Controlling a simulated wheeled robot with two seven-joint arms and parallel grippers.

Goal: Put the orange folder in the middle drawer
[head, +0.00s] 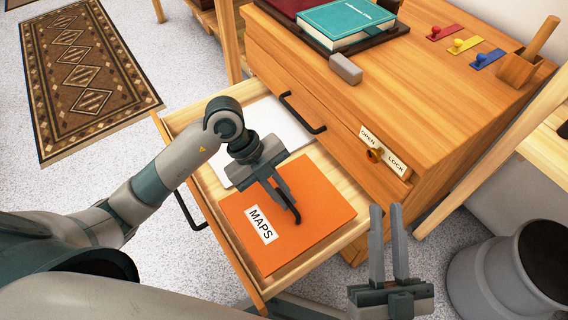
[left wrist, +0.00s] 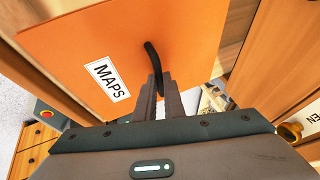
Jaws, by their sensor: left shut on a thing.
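The orange folder (head: 285,222), labelled MAPS, lies flat within the outline of an open drawer (head: 262,284) in the wooden cabinet. It also shows in the left wrist view (left wrist: 190,30). I cannot tell whether it rests on the drawer bottom or is just above it. My left gripper (head: 287,203) is shut on the folder's black handle (left wrist: 151,58). The open drawer sits below a closed drawer with a black handle (head: 303,113). My right gripper (head: 387,208) is open and empty, right of the open drawer.
A white flat item (head: 277,122) lies in the drawer behind the folder. A brass knob (head: 375,155) sits by an OPEN/LOCK plate. Books (head: 345,20), a grey block (head: 345,68) and coloured tags stand on the cabinet top. A grey bin (head: 490,280) is at lower right.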

